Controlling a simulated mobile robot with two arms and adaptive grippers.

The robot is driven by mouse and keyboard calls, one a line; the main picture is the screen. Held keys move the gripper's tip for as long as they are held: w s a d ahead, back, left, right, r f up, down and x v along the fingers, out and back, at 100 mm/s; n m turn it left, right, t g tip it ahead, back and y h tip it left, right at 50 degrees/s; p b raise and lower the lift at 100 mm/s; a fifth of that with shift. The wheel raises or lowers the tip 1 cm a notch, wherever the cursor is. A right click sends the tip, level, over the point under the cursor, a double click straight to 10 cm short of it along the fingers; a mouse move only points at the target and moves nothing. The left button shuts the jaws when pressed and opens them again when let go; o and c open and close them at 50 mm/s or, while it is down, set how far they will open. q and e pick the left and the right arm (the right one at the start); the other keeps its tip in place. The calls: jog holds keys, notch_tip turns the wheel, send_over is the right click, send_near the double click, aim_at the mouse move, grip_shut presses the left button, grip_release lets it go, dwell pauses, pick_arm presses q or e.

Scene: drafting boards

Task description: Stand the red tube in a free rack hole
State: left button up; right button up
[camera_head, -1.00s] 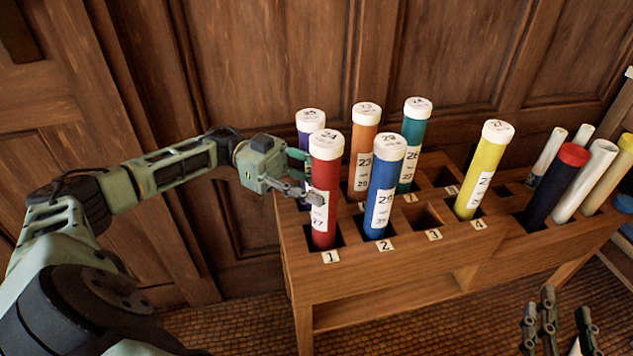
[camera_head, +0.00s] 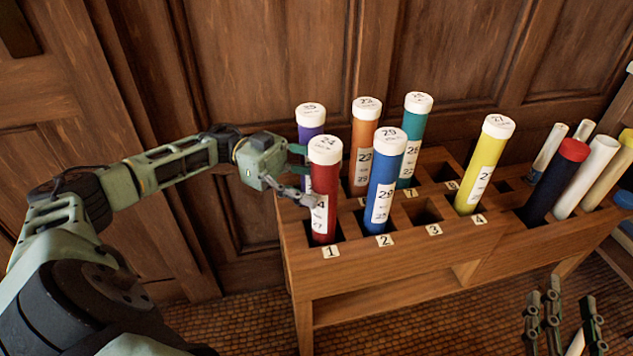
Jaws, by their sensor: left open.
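The red tube (camera_head: 325,190) with a white cap stands nearly upright in the front rack hole marked 1, at the left end of the wooden rack (camera_head: 380,268). My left gripper (camera_head: 312,175) is open at the tube's upper half, coming from the left. One finger passes in front of the tube and another lies behind it. Contact cannot be told. The tube's foot is hidden inside the hole. The front hole marked 3 (camera_head: 426,211) is empty. My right gripper (camera_head: 567,318) is open and empty at the bottom right, partly cut off.
A blue tube (camera_head: 381,195) stands close right of the red one, in hole 2. A purple (camera_head: 308,118), an orange (camera_head: 364,140), a green (camera_head: 411,140) and a yellow tube (camera_head: 482,170) stand around. Several white and dark rolls fill the right end. A wooden panel wall (camera_head: 270,60) rises behind.

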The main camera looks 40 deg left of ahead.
aim_at(317, 141)
pick_arm(q)
notch_tip(317, 141, up, 10)
dwell(0.6)
dwell(0.6)
